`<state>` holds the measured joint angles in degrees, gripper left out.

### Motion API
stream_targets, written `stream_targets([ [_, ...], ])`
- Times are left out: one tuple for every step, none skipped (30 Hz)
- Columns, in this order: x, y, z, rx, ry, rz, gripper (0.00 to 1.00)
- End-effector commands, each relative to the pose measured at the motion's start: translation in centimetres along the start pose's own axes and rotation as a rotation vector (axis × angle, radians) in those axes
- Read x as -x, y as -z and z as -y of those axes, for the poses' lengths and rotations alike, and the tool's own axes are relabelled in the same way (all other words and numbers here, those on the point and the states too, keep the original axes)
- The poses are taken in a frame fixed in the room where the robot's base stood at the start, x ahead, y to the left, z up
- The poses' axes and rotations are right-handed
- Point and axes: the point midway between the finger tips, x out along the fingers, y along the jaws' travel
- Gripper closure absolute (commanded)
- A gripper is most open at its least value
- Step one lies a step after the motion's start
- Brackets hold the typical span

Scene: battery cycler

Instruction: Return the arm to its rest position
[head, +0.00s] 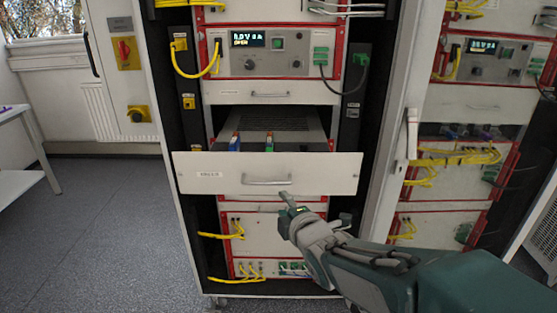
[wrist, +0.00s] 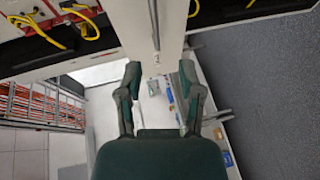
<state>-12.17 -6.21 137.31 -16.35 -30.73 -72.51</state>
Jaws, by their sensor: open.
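My gripper (head: 290,203) is in front of the rack in the head view, just below the handle (head: 267,182) of a pulled-out drawer (head: 220,175). I cannot tell whether it touches the drawer. My green and grey arm reaches in from the lower right. In the wrist view my gripper (wrist: 160,72) has its two fingers spread apart with nothing held between them.
The drawer sticks out from the rack, with blue and red-topped items (head: 235,142) inside. Yellow cables (head: 225,232) hang below it. A cabinet door (head: 398,150) stands at right. A white table (head: 22,150) is at left, with open grey floor (head: 110,220) between.

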Motion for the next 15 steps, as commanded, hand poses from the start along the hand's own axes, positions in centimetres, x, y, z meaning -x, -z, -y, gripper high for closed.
stream_targets([
  [0.4, -0.4, -0.1, -0.028, 0.012, 0.016, 0.52],
  [0.8, -0.7, -0.1, -0.055, 0.025, 0.030, 0.52],
  [1.4, -1.3, -0.1, -0.107, 0.048, 0.057, 0.52],
  [2.0, -1.8, 0.0, -0.155, 0.069, 0.083, 0.52],
  [2.7, -2.4, 0.1, -0.209, 0.093, 0.112, 0.52],
  [3.8, -3.1, 0.2, -0.291, 0.124, 0.155, 0.52],
  [4.7, -3.6, 0.4, -0.355, 0.147, 0.188, 0.52],
  [5.6, -4.1, 0.6, -0.417, 0.169, 0.222, 0.52],
  [6.8, -4.7, 0.9, -0.503, 0.196, 0.268, 0.52],
  [7.7, -5.0, 1.2, -0.566, 0.216, 0.303, 0.52],
  [8.7, -5.3, 1.5, -0.631, 0.234, 0.339, 0.52],
  [10.1, -5.7, 1.8, -0.717, 0.257, 0.387, 0.52],
  [11.1, -5.9, 2.2, -0.781, 0.273, 0.423, 0.52],
  [12.1, -6.1, 2.5, -0.847, 0.288, 0.460, 0.52],
  [13.6, -6.2, 2.9, -0.932, 0.306, 0.511, 0.52],
])
